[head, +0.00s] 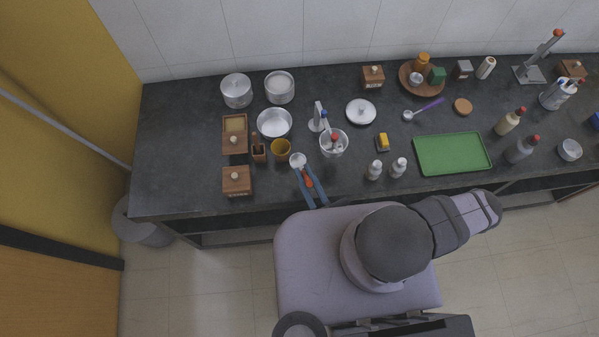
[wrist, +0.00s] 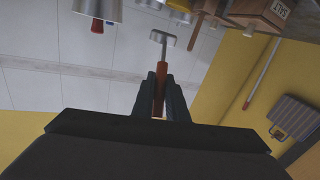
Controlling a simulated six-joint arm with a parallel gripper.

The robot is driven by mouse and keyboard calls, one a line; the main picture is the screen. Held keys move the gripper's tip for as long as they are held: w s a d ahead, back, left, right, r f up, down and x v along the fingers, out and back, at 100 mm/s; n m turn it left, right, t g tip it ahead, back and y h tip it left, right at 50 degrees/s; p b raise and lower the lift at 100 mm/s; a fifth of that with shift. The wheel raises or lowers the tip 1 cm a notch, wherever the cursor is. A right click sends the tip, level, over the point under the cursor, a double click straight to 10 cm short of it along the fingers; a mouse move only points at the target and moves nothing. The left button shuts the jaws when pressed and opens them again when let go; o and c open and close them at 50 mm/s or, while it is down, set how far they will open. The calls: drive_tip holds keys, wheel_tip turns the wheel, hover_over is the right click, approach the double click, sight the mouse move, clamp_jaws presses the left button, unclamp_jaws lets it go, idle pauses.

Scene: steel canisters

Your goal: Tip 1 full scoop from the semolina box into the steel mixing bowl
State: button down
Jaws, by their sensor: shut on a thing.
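My gripper (head: 309,191) is shut on the red-orange handle of a steel scoop (head: 298,160), over the worktop's front edge. The scoop also shows in the wrist view (wrist: 163,39), its handle upright between the fingers. Its bowl looks pale from above; I cannot tell if it holds anything. The wide steel mixing bowl (head: 274,123) stands behind and left of the scoop. An open wooden box (head: 235,122) with pale tan contents is left of the bowl. No label on it is readable, so I cannot confirm it is semolina.
A lidded wooden box (head: 236,180) is at front left; a box labelled SALT (wrist: 268,12) shows in the wrist view. A steel utensil pot (head: 334,146) stands right of the scoop.

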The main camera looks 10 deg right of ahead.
drive_tip(key=w+d+r+n+g+y+b, duration=0.2)
drive_tip(key=w+d+r+n+y+b, duration=0.15)
drive_tip(key=w+d, duration=0.75)
drive_tip(key=w+a+n+g+y+b, duration=0.2)
drive_tip(key=w+a+g+y+b, duration=0.15)
drive_tip(key=w+a, duration=0.55)
drive_tip(key=w+a+n+g+y+b, duration=0.1)
drive_tip(key=w+a+n+g, duration=0.15)
drive_tip(key=w+a, duration=0.45)
drive_tip(key=s+a+f+n+g+y, duration=0.1)
drive_tip(key=s+a+f+g, duration=0.1)
drive_tip(key=a, duration=0.8)
drive_tip(key=shift+a+f+n+g+b, duration=0.2)
drive_tip(key=shift+n+g+b, duration=0.2)
drive_tip(key=shift+g, duration=0.3)
